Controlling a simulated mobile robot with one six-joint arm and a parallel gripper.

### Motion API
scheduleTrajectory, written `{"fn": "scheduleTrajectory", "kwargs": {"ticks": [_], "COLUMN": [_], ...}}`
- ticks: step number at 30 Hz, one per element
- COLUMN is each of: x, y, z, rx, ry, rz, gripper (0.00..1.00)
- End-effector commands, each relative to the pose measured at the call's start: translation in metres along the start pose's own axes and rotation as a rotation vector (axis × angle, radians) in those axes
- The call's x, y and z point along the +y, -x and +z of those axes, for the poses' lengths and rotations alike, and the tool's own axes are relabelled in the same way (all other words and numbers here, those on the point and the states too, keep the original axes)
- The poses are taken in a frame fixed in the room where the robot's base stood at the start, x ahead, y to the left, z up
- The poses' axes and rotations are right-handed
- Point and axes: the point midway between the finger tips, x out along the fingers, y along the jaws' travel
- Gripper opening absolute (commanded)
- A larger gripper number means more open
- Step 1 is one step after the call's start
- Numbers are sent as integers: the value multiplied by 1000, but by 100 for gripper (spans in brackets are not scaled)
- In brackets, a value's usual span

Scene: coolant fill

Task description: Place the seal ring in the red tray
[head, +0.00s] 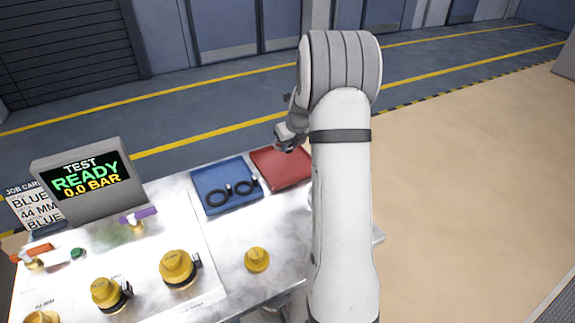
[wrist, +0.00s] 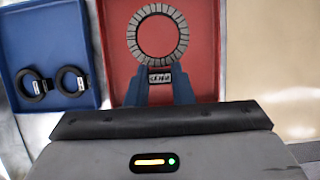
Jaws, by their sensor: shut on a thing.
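The seal ring (wrist: 132,36) is a grey, segmented ring with a small printed tag (wrist: 160,78) at its lower side. In the wrist view, my gripper (wrist: 159,84) is shut on the ring at its tag, between two blue fingers. The ring appears over the red tray (wrist: 200,75); I cannot tell how high above its floor. In the head view, my gripper (head: 287,141) is at the far edge of the red tray (head: 290,172), partly behind my arm. The ring cannot be made out there.
The blue tray (head: 206,176), left of the red one, holds two black rings with tags (wrist: 36,84). A bench with yellow caps (head: 257,259), colored valves and a display reading READY, 0.0 BAR (head: 88,178) lies to the left and front. The red tray's visible floor is bare.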

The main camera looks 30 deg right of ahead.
Motion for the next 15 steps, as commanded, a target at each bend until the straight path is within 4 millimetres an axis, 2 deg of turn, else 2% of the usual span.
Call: {"fn": "scheduleTrajectory", "kwargs": {"ticks": [3,11,15], "x": [0,0,0], "y": [-21,-42,-62], "z": [-9,-18,-26], "rx": [4,3,4], "ry": [-1,-2,-2], "rz": [1,1,2], "gripper": [0,0,0]}}
